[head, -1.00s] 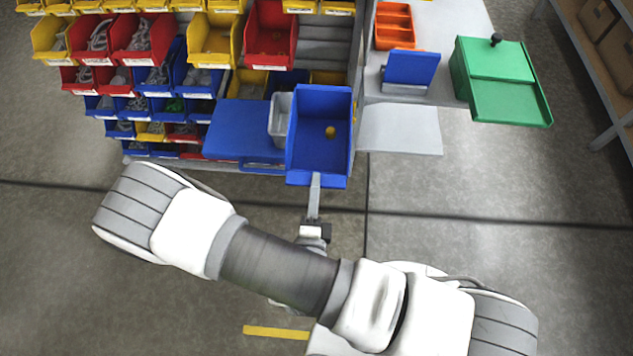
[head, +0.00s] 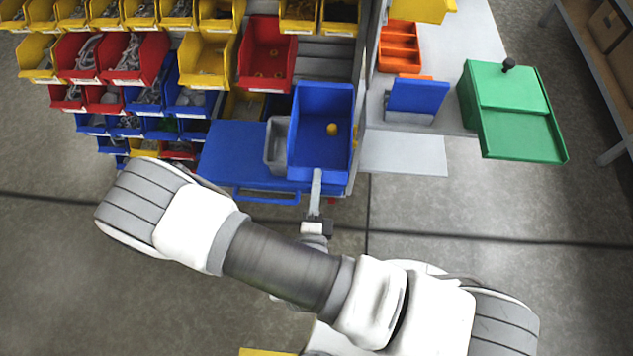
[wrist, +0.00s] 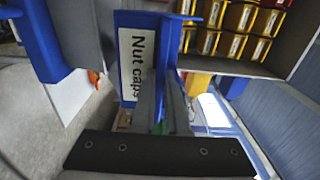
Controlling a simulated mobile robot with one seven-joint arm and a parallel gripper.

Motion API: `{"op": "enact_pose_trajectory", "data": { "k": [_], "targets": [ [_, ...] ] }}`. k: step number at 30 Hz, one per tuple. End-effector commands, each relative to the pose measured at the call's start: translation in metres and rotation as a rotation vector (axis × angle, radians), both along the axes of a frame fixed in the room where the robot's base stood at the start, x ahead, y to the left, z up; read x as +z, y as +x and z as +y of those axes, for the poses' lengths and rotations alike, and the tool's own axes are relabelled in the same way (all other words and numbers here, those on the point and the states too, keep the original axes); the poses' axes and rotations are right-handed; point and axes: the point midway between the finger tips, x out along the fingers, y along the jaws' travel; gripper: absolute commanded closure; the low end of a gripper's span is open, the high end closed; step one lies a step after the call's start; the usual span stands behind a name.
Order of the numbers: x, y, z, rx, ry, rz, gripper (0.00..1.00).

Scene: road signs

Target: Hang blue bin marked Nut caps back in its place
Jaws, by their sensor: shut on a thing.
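The blue bin (head: 315,150) hangs in front of the right part of the rack, with one small yellow cap inside it. Its white label reading "Nut caps" (wrist: 138,80) shows sideways in the wrist view. My gripper (head: 316,190) is shut on the bin's front edge, below the bin in the head view. The fingers (wrist: 165,110) cover part of the label's right side in the wrist view. The rack has a bare grey louvred strip (head: 325,60) to the right of a red bin (head: 267,55). The bin hides what is directly behind it.
A blue cart top (head: 235,155) and a grey bin (head: 276,145) lie just left of the held bin. Yellow, red and blue bins fill the rack's left. A grey table at right bears an orange tray (head: 399,47), a blue panel (head: 418,98) and a green box (head: 513,110).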

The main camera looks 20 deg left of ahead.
Motion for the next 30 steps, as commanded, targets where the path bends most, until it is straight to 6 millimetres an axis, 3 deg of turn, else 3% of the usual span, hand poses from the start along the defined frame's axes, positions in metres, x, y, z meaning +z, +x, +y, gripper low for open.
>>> {"op": "enact_pose_trajectory", "data": {
  "k": [30],
  "targets": [
    [0.000, 0.087, 0.021, -0.002, 0.003, -0.002, 1.00]
  ]
}}
